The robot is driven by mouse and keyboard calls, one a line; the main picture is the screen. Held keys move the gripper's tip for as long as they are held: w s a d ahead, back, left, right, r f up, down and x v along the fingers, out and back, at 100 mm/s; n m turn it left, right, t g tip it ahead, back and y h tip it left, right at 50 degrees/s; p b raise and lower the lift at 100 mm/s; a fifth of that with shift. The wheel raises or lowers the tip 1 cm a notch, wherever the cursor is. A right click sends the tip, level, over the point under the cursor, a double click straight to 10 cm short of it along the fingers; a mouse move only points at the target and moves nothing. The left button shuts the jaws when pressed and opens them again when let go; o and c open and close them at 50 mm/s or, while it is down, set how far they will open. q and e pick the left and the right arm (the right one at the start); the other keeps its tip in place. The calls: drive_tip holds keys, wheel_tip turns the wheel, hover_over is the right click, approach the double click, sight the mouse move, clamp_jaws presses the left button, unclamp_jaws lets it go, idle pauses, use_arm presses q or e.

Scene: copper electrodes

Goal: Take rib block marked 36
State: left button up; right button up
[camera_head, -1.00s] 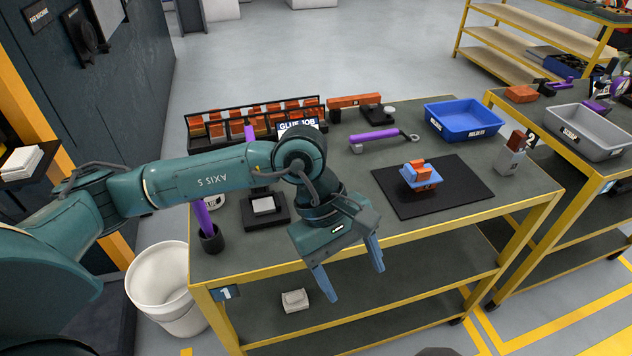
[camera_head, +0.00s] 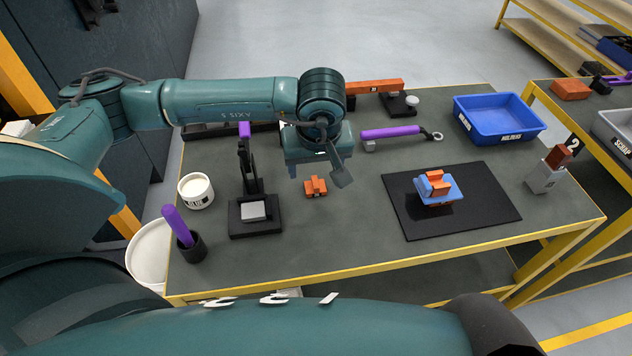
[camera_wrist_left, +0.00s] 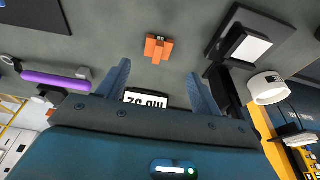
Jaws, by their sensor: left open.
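A small orange block (camera_head: 316,187) lies on the bench, and it also shows in the left wrist view (camera_wrist_left: 158,48). No number is readable on it, so I cannot tell whether it is the block marked 36. My left gripper (camera_head: 317,174) is open and empty, with its fingers pointing down just behind the block in the head view. In the left wrist view the block lies beyond the gap between the fingertips (camera_wrist_left: 158,74). The black rack (camera_head: 215,131) is mostly hidden behind my left arm. A white label (camera_wrist_left: 146,100) shows between the fingers, partly cut off.
A black stand with a pale pad (camera_head: 253,211) and a white glue pot (camera_head: 196,191) are left of the block. A purple-handled tool (camera_head: 390,132), a blue bin (camera_head: 498,117) and a black mat (camera_head: 496,204) with a blue-and-orange part (camera_head: 437,188) are to the right.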

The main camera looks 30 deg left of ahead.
sight(315, 182)
use_arm(q)
drive_tip(key=shift+d+p+x, duration=0.1)
drive_tip(key=shift+p+x, duration=0.3)
drive_tip(key=shift+x, duration=1.3)
drive_tip(key=shift+d+p+x, duration=0.15)
drive_tip(key=shift+p+x, duration=0.2)
drive_tip(key=shift+x, duration=1.35)
drive_tip(key=c, duration=1.2)
drive_tip(key=shift+w, duration=0.1)
drive_tip(key=shift+c, duration=0.2)
wheel_tip(315, 182, up, 10)
drive_tip(key=b, duration=0.1)
drive_tip(key=shift+b, duration=0.3)
drive_tip(key=o, duration=0.6)
drive_tip(key=shift+c, duration=0.2)
drive_tip(key=c, duration=0.6)
